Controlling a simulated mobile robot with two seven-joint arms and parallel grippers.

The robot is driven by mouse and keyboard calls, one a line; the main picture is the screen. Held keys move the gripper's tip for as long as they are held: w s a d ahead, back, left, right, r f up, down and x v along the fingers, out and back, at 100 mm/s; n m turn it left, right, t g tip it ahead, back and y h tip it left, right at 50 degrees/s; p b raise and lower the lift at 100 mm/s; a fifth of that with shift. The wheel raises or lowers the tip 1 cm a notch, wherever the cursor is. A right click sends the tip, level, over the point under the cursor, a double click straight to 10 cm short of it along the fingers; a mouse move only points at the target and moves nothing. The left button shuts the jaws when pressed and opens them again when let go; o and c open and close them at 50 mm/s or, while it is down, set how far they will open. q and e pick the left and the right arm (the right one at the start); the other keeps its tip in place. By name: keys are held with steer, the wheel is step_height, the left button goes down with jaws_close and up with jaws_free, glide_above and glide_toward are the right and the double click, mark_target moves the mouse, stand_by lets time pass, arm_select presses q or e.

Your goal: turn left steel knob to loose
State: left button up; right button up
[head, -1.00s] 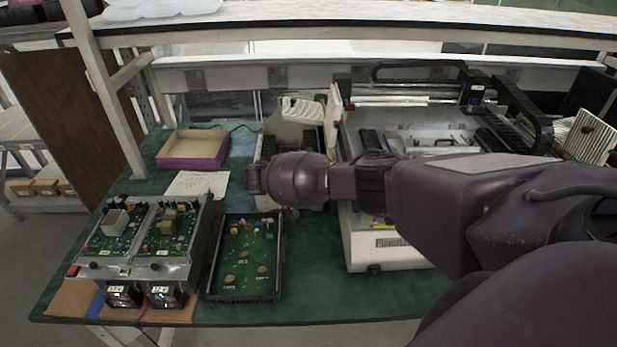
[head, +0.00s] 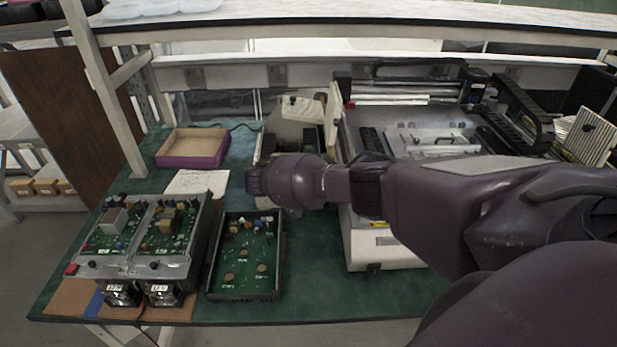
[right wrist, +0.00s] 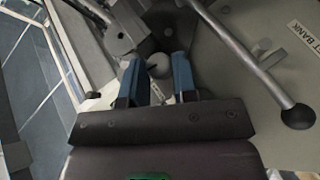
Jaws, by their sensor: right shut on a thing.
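My right arm crosses the head view from the right, and its wrist end (head: 285,182) sits over the gap left of the printer-like machine (head: 385,250). The wrist hides the gripper's fingers and the knob in that view. In the right wrist view, my right gripper (right wrist: 155,80) has two blue fingers, one on each side of a small round grey steel knob (right wrist: 159,67). The gripper is shut on this knob. Whether the knob is loose or tight cannot be told. My left gripper is not in view.
A lever with a black ball end (right wrist: 299,117) lies right of the fingers in the right wrist view. A green circuit board tray (head: 245,285), a metal chassis with boards (head: 150,268) and a purple box (head: 193,162) stand on the bench, left of the machine.

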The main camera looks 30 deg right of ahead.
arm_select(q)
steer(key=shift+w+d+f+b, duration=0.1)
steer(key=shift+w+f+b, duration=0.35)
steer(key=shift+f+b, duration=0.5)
arm_select(e)
steer(key=h, duration=0.1)
steer(key=n+h, duration=0.1)
steer(key=h, duration=0.1)
steer(key=shift+f, duration=0.25)
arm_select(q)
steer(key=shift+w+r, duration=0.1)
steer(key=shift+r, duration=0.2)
arm_select(e)
steer(key=o, duration=0.9)
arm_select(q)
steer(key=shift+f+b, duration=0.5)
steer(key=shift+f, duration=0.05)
arm_select(e)
steer(key=a, duration=0.3)
steer(key=a+r, duration=0.1)
steer(key=a, duration=0.6)
steer(key=shift+w+a+r, duration=0.1)
steer(key=shift+a+r, duration=0.05)
steer(key=shift+a, duration=0.25)
